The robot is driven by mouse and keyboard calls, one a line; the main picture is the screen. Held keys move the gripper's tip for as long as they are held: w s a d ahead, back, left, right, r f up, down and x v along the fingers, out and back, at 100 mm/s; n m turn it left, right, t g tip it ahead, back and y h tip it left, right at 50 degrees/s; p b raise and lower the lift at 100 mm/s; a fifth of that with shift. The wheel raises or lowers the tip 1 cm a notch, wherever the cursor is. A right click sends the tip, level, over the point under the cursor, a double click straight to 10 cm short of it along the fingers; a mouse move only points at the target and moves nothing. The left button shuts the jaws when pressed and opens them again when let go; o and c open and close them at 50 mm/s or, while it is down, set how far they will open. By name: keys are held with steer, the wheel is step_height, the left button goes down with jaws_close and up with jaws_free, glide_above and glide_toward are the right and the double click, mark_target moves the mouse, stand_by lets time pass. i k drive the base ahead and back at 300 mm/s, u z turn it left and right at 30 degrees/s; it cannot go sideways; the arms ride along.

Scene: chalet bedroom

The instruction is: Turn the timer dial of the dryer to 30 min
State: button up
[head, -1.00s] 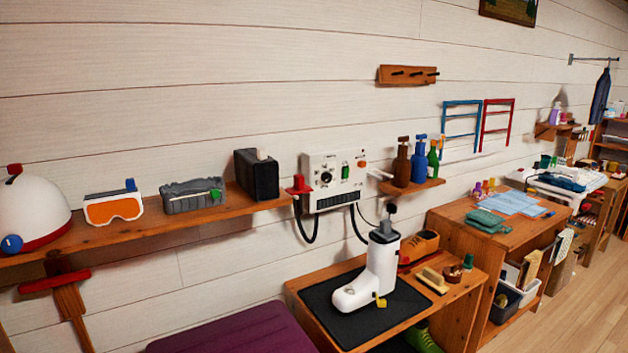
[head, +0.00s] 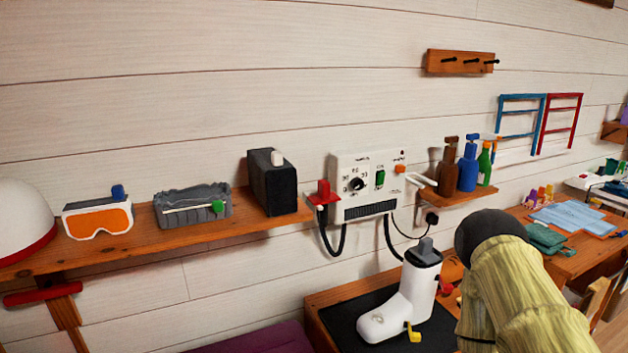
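The dryer (head: 341,165) is a white box on the wall with a dark vent grille (head: 369,209) along its bottom. Its timer dial (head: 357,184) is a round black knob at the left of the front panel, with small marks around it. The marks and the dial's setting are too small to read. A green switch (head: 380,178) and an orange knob or light (head: 400,169) sit to the right of the dial. My gripper is not in view, and nothing touches the dial.
A rounded dark end on a yellow-green ribbed form (head: 520,290) fills the lower right; I cannot tell what it is. A red-topped item (head: 322,194) and black box (head: 272,182) stand left of the dryer, bottles (head: 467,165) right. A white boot (head: 405,300) stands below.

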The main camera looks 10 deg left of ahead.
mark_target(357, 183)
steer(key=u, duration=0.1)
steer(key=i, duration=0.9)
steer(key=z, duration=0.25)
